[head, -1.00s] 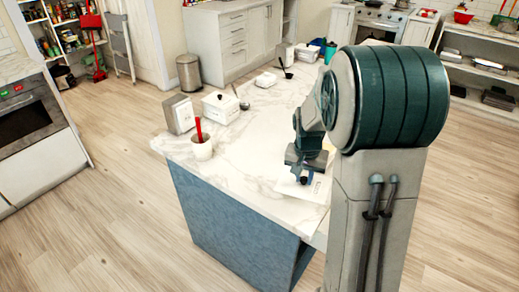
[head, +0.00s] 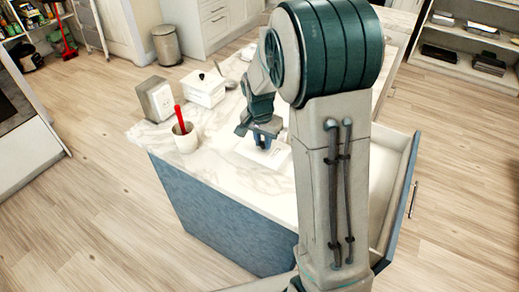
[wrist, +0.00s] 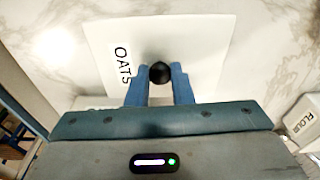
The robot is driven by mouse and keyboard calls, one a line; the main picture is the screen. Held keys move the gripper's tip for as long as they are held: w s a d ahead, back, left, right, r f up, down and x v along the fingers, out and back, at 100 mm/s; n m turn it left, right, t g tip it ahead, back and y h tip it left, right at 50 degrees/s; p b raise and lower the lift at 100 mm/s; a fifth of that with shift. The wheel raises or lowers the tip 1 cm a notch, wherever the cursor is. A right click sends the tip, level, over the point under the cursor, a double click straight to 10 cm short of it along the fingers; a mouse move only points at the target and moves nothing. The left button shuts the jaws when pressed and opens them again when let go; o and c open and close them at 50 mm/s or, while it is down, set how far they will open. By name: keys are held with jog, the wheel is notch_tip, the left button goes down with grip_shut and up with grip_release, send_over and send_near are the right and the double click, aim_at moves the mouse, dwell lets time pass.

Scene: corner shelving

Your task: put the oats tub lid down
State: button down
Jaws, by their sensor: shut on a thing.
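The oats tub lid (wrist: 200,45) is a white square plate with a black knob (wrist: 160,72) and the word OATS near its left edge in the wrist view. My gripper (wrist: 160,88) is shut on the knob, one blue finger on each side. In the head view my gripper (head: 264,143) points down at the lid (head: 270,156), which lies flat, low over the marble counter near its front edge. I cannot tell whether the lid touches the counter. My arm hides part of it.
A red-handled tool stands in a white cup (head: 186,143) left of the lid. A white lidded box (head: 204,89) and a grey holder (head: 156,99) stand behind. A container labelled FLOUR (wrist: 306,125) shows at right in the wrist view. An open drawer (head: 402,190) juts out at right.

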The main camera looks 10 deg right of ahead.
aim_at(260, 149)
jog(key=shift+w+a+f, duration=0.15)
jog(key=shift+a+f, duration=0.3)
jog(key=shift+f, duration=1.85)
jog(key=shift+f, duration=0.25)
jog(key=c, duration=1.3)
grip_release()
jog(key=shift+r, duration=0.1)
jog(key=shift+r, duration=0.1)
